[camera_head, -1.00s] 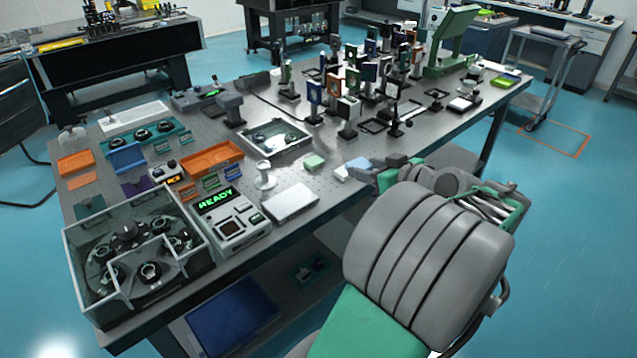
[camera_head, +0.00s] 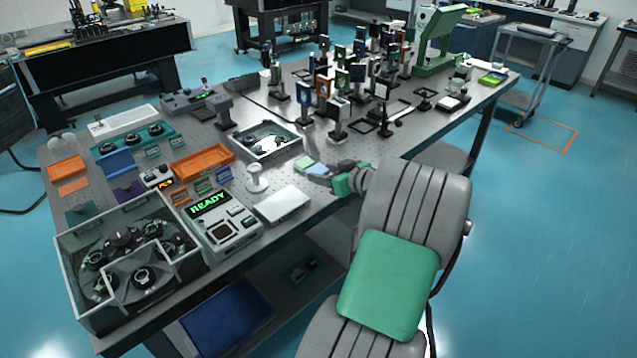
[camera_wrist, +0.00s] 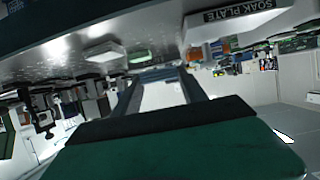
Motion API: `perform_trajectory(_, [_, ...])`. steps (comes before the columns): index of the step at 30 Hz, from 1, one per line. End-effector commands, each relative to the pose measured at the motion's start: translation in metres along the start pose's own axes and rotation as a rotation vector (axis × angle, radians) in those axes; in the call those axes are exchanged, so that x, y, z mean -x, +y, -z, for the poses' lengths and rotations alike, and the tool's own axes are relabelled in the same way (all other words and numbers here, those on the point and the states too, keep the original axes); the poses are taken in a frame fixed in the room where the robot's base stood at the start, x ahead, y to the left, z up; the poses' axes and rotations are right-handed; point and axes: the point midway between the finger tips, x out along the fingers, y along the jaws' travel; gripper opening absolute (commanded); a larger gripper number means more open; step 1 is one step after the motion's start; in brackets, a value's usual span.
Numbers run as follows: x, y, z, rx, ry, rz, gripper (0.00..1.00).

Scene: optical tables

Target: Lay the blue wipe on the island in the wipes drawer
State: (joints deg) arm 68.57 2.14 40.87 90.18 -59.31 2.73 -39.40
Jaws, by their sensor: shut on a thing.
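My gripper (camera_head: 328,173) is over the near edge of the large grey optical table (camera_head: 230,185), left of the dense group of optics. It is shut on the pale blue wipe (camera_head: 316,169), which sticks out to the left of the fingers. In the wrist view my two fingers (camera_wrist: 162,78) converge on a thin bluish strip between them. A pale green pad (camera_head: 303,161) lies just left of the wipe; it also shows in the wrist view (camera_wrist: 140,55). I cannot make out a wipes drawer in these frames.
A white box (camera_head: 283,203) and a white spool-like stand (camera_head: 256,180) are left of my gripper. A clear-walled tray (camera_head: 265,141) is behind them. Mounted optics (camera_head: 338,110) crowd the table to the upper right. Blue floor (camera_head: 540,230) is open at right.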

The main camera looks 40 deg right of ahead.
Motion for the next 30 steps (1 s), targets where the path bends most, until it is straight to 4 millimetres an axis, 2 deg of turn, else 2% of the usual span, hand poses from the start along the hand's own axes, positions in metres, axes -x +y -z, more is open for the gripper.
perform_trajectory(1, [-0.01, 0.0, -0.005, 0.0, -0.001, 0.003, 0.12])
perform_trajectory(9, [-0.041, 0.003, -0.024, -0.001, -0.002, 0.0, 0.12])
perform_trajectory(13, [-0.048, 0.004, -0.044, 0.001, 0.0, -0.002, 0.12])
perform_trajectory(24, [-0.049, 0.004, -0.048, 0.003, 0.001, -0.002, 0.12])
perform_trajectory(25, [-0.049, 0.004, -0.047, 0.003, 0.001, -0.002, 0.51])
perform_trajectory(30, [-0.048, 0.004, -0.046, 0.003, 0.001, -0.002, 0.65])
